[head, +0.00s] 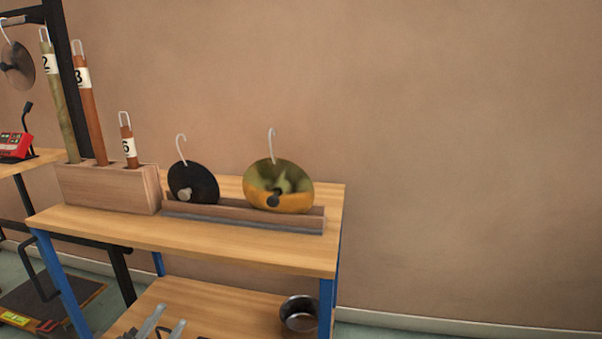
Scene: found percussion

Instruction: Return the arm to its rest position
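Grey metal parts that look like my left gripper (166,322) show at the bottom edge, in front of the lower shelf. They are cut off by the frame, so I cannot tell whether it is open or shut, and I see nothing held in it. My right gripper is not in view. Neither arm's full pose can be seen.
A wooden table (280,256) carries a block (108,189) with numbered tubes and a slotted rail (240,217) holding a black disc (205,180) and a brass disc (295,200), both hooked. A metal pot (299,313) sits on the lower shelf (230,306). The right side is clear.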

